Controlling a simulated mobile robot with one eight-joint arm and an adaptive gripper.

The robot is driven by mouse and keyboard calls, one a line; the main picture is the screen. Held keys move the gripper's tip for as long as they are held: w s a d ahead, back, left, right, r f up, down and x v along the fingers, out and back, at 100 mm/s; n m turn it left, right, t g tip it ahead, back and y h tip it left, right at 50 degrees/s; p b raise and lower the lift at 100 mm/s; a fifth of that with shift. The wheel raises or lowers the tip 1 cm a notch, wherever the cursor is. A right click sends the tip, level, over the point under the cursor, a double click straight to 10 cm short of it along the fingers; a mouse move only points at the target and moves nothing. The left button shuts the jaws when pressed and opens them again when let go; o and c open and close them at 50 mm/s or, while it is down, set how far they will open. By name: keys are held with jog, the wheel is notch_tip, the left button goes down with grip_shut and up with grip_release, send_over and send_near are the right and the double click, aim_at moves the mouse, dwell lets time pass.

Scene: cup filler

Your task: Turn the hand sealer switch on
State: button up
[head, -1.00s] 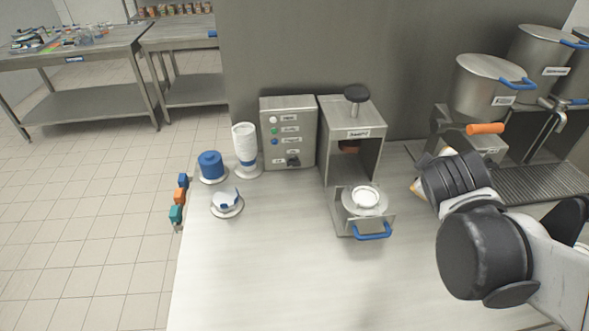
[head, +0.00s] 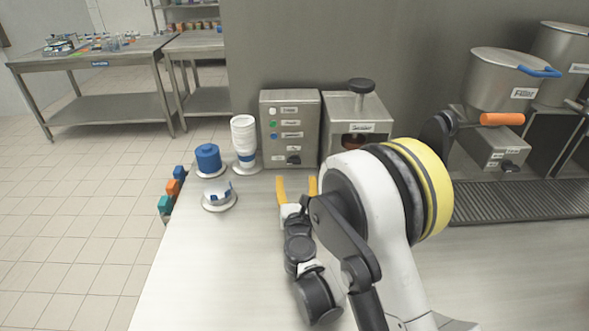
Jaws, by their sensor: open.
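My gripper (head: 297,188) is open and empty, its two yellow fingers pointing away from me over the white counter. In the picture it is just below the grey control box (head: 305,105). That box has white, green and blue round buttons and a black knob switch (head: 293,160) low on its front. The knob shows just above the fingertips, with a gap between. The steel sealer (head: 340,108), with a black knob on top, stands right beside the box. My arm hides the sealer's lower part and drawer. I cannot make out the knob's setting.
A blue lidded container (head: 208,158), a stack of white cups (head: 243,135) and a small white-and-blue dish (head: 219,196) stand left of the control box. At right are a filler pot (head: 495,80) and a second switch box (head: 490,147). The counter's front left is clear.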

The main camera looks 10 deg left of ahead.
aim_at(294, 163)
jog(key=shift+w+a+f, duration=0.15)
jog(key=shift+a+f, duration=0.05)
jog(key=shift+a, duration=0.05)
jog(key=x, duration=0.9)
jog(key=shift+w+b, duration=0.3)
jog(key=shift+b, duration=0.1)
jog(key=shift+w+a, duration=0.15)
jog(key=shift+w, duration=0.25)
jog(key=shift+r, duration=0.1)
jog(key=c, duration=1.2)
